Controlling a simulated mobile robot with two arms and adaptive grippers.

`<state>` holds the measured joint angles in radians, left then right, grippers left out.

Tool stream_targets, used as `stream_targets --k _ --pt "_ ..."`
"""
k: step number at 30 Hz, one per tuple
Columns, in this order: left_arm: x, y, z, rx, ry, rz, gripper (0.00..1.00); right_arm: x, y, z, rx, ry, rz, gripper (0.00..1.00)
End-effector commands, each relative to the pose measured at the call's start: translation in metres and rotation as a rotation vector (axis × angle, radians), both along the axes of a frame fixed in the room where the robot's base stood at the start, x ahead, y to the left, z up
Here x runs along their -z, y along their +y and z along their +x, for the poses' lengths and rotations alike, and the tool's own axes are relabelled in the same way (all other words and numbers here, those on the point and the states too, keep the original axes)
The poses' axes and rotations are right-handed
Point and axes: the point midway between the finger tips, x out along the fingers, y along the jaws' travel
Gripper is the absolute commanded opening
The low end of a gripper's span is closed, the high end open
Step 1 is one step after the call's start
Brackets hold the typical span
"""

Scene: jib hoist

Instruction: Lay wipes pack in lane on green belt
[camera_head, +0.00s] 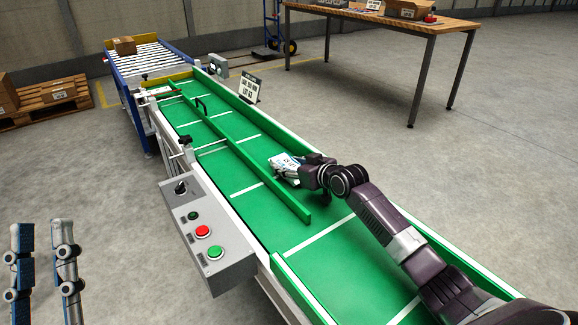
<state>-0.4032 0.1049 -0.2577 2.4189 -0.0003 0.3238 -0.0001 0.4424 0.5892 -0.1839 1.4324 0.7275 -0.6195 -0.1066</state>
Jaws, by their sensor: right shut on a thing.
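I cannot tell whether the pack touches the belt. A green divider (262,173) runs along the belt and splits it into lanes. White lines cross the belt. My left gripper (41,240) is at the lower left, off the belt, with its two fingers apart and nothing between them.
A control box (205,238) with red and green buttons juts from the belt's left side. A small sign (249,88) stands on the right wall. A roller conveyor (150,58) with a carton (124,45) joins the far end. A wooden table (400,20) stands behind.

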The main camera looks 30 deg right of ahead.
Motion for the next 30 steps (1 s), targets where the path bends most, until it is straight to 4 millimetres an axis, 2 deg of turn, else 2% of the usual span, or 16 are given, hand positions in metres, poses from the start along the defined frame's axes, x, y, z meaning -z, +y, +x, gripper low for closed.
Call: stream_targets --k 19,20,21,25,30 --pt "-0.0032 0.0005 -0.0036 0.002 -0.022 -0.007 0.25 0.0061 -0.0001 0.0000 0.000 0.000 0.001 0.20" --pt "-0.0037 0.0005 -0.0040 0.002 -0.024 -0.008 0.25 0.0061 -0.0001 0.0000 0.000 0.000 0.001 0.48" --pt "-0.0041 0.0005 -0.0043 0.002 -0.026 -0.008 0.25 0.0061 -0.0001 0.0000 0.000 0.000 0.001 0.52" --pt "-0.0043 0.0003 -0.0044 0.003 -0.027 -0.008 0.25 0.0061 0.0000 0.0000 0.000 0.001 0.000 0.66" --pt "-0.0044 0.0001 -0.0044 0.003 -0.027 -0.008 0.25 0.0060 0.0000 0.0000 0.000 0.000 0.000 0.66"
